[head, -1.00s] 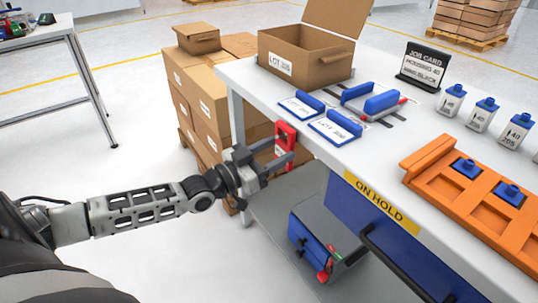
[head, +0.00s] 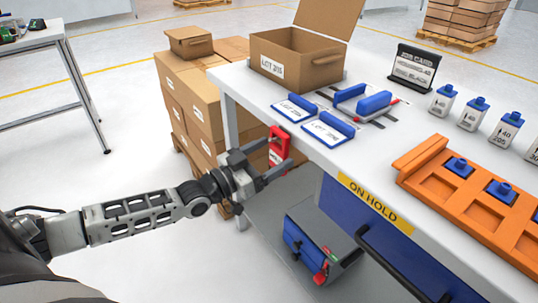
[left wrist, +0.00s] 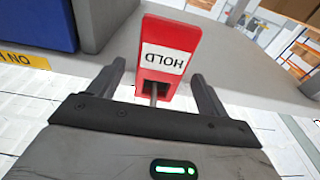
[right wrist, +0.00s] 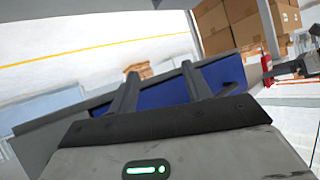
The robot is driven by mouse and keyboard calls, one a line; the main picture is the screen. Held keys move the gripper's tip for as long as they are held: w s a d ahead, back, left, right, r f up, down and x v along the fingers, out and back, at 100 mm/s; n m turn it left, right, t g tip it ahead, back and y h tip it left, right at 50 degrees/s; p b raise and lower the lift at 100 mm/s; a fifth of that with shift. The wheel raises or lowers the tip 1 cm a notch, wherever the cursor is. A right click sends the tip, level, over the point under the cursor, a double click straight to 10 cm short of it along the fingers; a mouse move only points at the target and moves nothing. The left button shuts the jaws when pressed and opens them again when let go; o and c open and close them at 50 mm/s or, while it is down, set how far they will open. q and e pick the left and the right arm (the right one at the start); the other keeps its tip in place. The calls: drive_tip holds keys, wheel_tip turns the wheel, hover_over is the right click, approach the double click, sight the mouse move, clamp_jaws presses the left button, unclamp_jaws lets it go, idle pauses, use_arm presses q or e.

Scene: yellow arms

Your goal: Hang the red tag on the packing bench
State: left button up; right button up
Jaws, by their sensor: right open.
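The red tag (head: 279,148) with a white HOLD label is at the left front edge of the packing bench (head: 345,150). In the left wrist view the tag (left wrist: 172,42) appears upside down, and a thin metal peg passes through its opening. My left gripper (head: 279,155) is open, with its fingers on either side of the tag's peg end; the left wrist view shows a gap between each finger (left wrist: 157,72) and the tag. My right gripper (right wrist: 160,70) is open and empty, in front of the bench's blue part.
Blue-edged lot cards (head: 328,129), an open carton (head: 297,58) and an orange tray (head: 470,205) are on the bench top. Stacked cartons (head: 192,95) stand beyond the bench's left end.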

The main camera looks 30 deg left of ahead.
use_arm(q)
drive_tip(key=shift+s, duration=0.1)
drive_tip(key=p+v, duration=0.2)
drive_tip(key=v, duration=1.4)
drive_tip(key=shift+p, duration=0.4)
use_arm(e)
drive_tip(key=shift+r, duration=0.55)
use_arm(q)
drive_tip(key=s+d+f+g+y, duration=0.2)
drive_tip(key=d+f+g, duration=0.55)
drive_tip(key=d, duration=0.55)
drive_tip(key=s+d+n+g+y, duration=0.2)
drive_tip(key=s+g+y, duration=0.3)
drive_tip(key=s+g, duration=0.3)
drive_tip(key=w+d+r+t+h+p, duration=0.2)
drive_tip(key=w+d+t+p, duration=0.3)
drive_tip(key=t, duration=0.3)
drive_tip(key=shift+d+r+h, duration=0.15)
drive_tip(key=shift+d+h, duration=0.4)
drive_tip(key=shift+h, duration=0.15)
use_arm(e)
drive_tip(key=shift+d+r+g+h, duration=0.15)
drive_tip(key=shift+r+g, duration=0.1)
drive_tip(key=shift+r, duration=0.25)
drive_tip(key=shift+d+r+g+h, duration=0.15)
drive_tip(key=shift+r+g, duration=0.1)
drive_tip(key=shift+r, duration=0.25)
